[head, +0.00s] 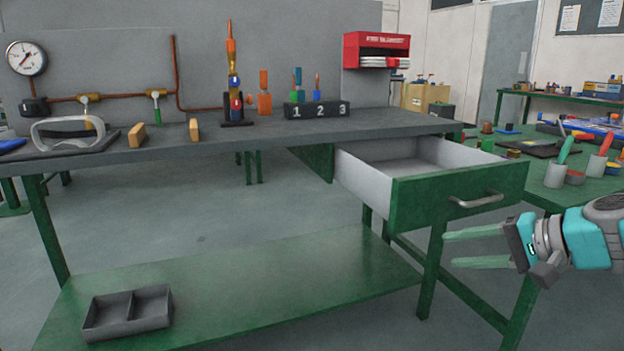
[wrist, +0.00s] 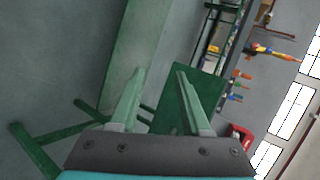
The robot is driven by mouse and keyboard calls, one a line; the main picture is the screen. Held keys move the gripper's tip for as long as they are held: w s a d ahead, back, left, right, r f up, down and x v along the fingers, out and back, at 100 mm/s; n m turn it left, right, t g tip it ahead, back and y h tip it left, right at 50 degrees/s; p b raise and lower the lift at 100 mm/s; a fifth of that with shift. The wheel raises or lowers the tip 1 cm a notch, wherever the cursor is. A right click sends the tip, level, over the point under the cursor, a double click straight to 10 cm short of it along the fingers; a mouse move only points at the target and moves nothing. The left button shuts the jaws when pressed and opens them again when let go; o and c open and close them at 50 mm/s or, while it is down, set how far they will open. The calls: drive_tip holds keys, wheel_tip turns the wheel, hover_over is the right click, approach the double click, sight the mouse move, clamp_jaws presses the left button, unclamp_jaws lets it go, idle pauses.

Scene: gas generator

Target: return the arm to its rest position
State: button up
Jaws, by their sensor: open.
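My gripper (head: 478,247) is at the right of the head view, in front of the open drawer and below its handle. Its two pale green fingers point left and stand apart, with nothing between them. In the wrist view my gripper (wrist: 158,95) also shows open and empty, with green bench parts behind it. The green drawer (head: 415,197) is pulled out from the bench, and its grey inside looks empty. Its metal handle (head: 476,201) is apart from my fingers.
The grey bench top (head: 250,140) carries a numbered block (head: 317,110), a colourful upright assembly (head: 233,80) and wooden pieces. A divided grey tray (head: 127,313) sits on the lower shelf (head: 250,290). A second green table (head: 600,190) with cups and tools stands close behind my arm at the right.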

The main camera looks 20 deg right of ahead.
drive_tip(key=s+a+f+n+g+p, duration=0.1)
drive_tip(key=s+a+f+n+g, duration=0.2)
drive_tip(key=a, duration=0.8)
drive_tip(key=a+f+n+g+p, duration=0.1)
drive_tip(key=a+f+n+g, duration=0.4)
drive_tip(key=a, duration=0.6)
drive_tip(key=s+a+f+n+g+h+p, duration=0.1)
drive_tip(key=s+f+g+h, duration=0.1)
drive_tip(key=s, duration=0.5)
drive_tip(key=s+a+f+n+g+h+p, duration=0.1)
drive_tip(key=s+f+n+g+h, duration=0.1)
drive_tip(key=s+f, duration=0.4)
drive_tip(key=shift+s+a+n+g+h, duration=0.2)
drive_tip(key=shift+s+n+g+h, duration=0.1)
drive_tip(key=shift+s+h, duration=0.7)
